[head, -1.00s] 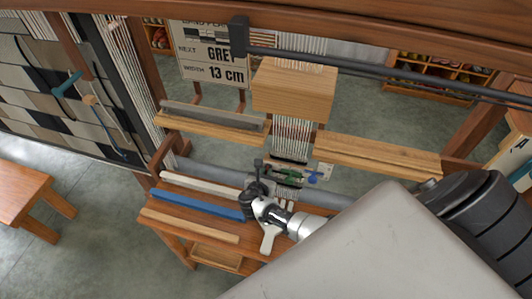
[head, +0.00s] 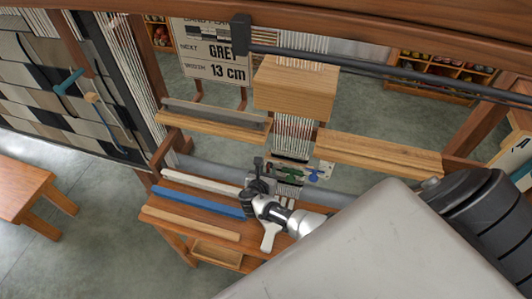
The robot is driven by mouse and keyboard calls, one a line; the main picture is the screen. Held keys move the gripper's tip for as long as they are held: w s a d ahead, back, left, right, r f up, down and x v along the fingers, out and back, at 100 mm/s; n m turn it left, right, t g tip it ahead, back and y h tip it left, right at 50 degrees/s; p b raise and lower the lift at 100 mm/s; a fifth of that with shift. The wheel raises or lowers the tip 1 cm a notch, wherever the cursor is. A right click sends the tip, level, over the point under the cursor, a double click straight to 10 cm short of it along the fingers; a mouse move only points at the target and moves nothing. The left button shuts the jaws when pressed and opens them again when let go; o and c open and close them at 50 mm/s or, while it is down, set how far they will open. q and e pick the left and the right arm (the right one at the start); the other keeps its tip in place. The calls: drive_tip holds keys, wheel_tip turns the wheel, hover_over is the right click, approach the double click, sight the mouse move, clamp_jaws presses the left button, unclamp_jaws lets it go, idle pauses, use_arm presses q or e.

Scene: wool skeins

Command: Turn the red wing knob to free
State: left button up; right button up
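I cannot make out a red wing knob in the head view; it may be hidden by my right gripper or too small to tell. A small pale plate (head: 326,168) with a blue knob (head: 313,175) sits below the hanging white threads. My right gripper (head: 257,178), dark and small, is at the loom's front, just left of the green part. Its fingers are too small and turned away to show whether they are open or hold anything. My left gripper is out of view.
White, blue (head: 198,203) and wooden bars lie on the bench left of my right gripper. A wooden block (head: 295,87) hangs above the threads. A stool (head: 30,190) stands at left on open floor.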

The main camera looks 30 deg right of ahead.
drive_tip(key=p+v, duration=0.1)
drive_tip(key=v, duration=0.9)
drive_tip(key=shift+s+a+r, duration=0.2)
drive_tip(key=shift+s+a, duration=0.05)
